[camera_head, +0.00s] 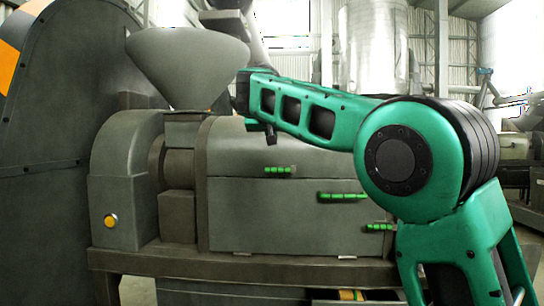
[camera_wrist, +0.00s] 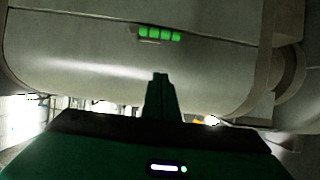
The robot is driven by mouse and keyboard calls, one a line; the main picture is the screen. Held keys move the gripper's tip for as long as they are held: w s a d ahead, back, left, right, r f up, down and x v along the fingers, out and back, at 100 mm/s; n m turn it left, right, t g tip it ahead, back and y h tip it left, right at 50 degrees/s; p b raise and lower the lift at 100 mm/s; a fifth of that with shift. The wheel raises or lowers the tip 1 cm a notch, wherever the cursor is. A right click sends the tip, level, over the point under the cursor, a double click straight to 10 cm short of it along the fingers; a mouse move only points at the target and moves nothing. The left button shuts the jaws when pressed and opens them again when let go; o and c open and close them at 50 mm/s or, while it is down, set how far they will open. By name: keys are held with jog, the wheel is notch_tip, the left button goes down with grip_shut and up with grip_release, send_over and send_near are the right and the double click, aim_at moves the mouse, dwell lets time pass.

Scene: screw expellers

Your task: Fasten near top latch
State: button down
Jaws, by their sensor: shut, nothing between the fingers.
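The screw expeller's grey barrel housing (camera_head: 290,220) carries several bright green latch handles. One green latch (camera_head: 279,171) sits at the upper left, just below the rounded top cover (camera_head: 320,162). A second (camera_head: 343,196) is lower and to the right, and a third (camera_head: 379,227) is partly hidden behind my arm. My gripper (camera_head: 271,136) is above the upper-left latch in the head view, apart from it. In the wrist view my gripper (camera_wrist: 160,76) is shut and empty, pointing toward a green latch (camera_wrist: 160,34) beside a seam, with a gap between. I cannot tell whether any latch is fastened.
A grey hopper funnel (camera_head: 188,65) stands left of my gripper, above the press. A yellow button (camera_head: 111,221) is on the left housing. A large dark guard (camera_head: 55,120) fills the far left. A ledge (camera_head: 250,262) runs below the housing.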

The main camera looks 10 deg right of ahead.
send_over(280, 169)
jog(key=a, duration=0.2)
notch_tip(280, 169, down, 4)
jog(key=shift+w+f, duration=0.2)
jog(key=shift+f, duration=0.15)
jog(key=shift+s+a+f, duration=0.1)
jog(key=shift+s+f, duration=0.15)
jog(key=shift+f, duration=0.55)
jog(key=shift+s+f, duration=0.2)
jog(key=shift+f, duration=0.6)
jog(key=shift+f, duration=0.1)
